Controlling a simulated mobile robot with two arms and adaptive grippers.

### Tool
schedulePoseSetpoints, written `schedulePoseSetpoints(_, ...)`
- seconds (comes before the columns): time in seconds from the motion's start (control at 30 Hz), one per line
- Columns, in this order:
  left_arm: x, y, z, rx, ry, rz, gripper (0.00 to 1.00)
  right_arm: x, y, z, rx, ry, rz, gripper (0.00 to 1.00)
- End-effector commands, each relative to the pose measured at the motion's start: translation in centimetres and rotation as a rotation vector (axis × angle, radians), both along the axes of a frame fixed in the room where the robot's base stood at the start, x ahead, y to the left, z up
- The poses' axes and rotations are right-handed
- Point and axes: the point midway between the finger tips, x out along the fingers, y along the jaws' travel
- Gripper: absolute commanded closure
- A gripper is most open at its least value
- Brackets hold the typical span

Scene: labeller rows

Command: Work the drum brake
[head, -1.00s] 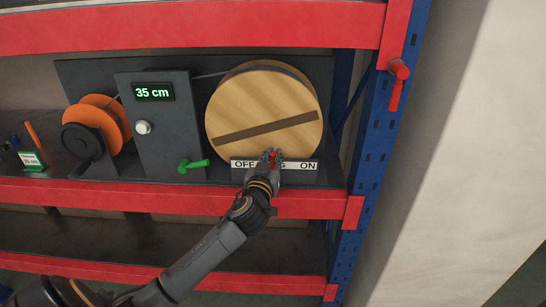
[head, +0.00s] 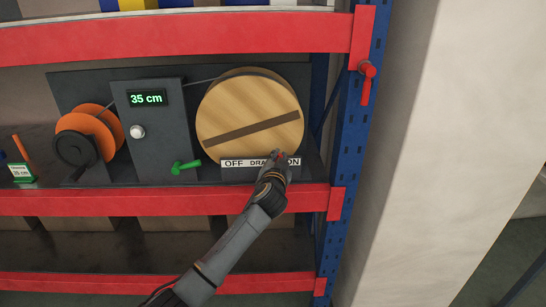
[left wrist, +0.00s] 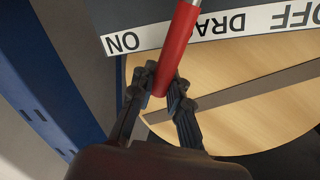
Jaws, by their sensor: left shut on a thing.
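The round wooden drum (head: 245,100) with a dark diagonal bar sits on the shelf. The brake label strip (head: 243,163) below it reads OFF, DRAG, ON. My left gripper (head: 280,157) is in front of the strip, between DRAG and ON, and hides part of DRAG. In the left wrist view my left gripper (left wrist: 160,88) is shut on the red brake lever (left wrist: 179,38). There the lever crosses the label strip (left wrist: 225,26) between DRAG and ON. The wooden drum (left wrist: 255,75) shows behind. My right gripper is in no view.
Left of the drum stands a grey panel (head: 160,115) with a 35 cm display (head: 147,98), a white knob (head: 137,131) and a green handle (head: 186,166). An orange reel (head: 100,122) is further left. The blue rack post (head: 350,140) stands close on the right.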

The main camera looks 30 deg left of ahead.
Motion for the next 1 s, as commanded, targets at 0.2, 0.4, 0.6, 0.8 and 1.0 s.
schedulePoseSetpoints(0.2,0.2,-0.6,-0.9,0.032,0.034,-0.002,1.00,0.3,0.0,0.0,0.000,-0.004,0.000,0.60)
schedulePoseSetpoints(0.4,0.2,-0.7,-1.0,0.040,0.039,-0.002,1.00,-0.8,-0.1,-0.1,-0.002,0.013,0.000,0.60)
schedulePoseSetpoints(0.6,0.2,-0.7,-1.1,0.037,0.039,-0.003,1.00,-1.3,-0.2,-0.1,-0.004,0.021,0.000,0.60)
schedulePoseSetpoints(0.8,0.2,-0.6,-0.8,0.039,0.035,-0.001,0.60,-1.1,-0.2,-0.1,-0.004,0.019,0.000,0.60)
schedulePoseSetpoints(1.0,0.2,-0.5,-0.6,0.041,0.031,-0.001,0.60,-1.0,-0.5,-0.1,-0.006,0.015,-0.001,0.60)
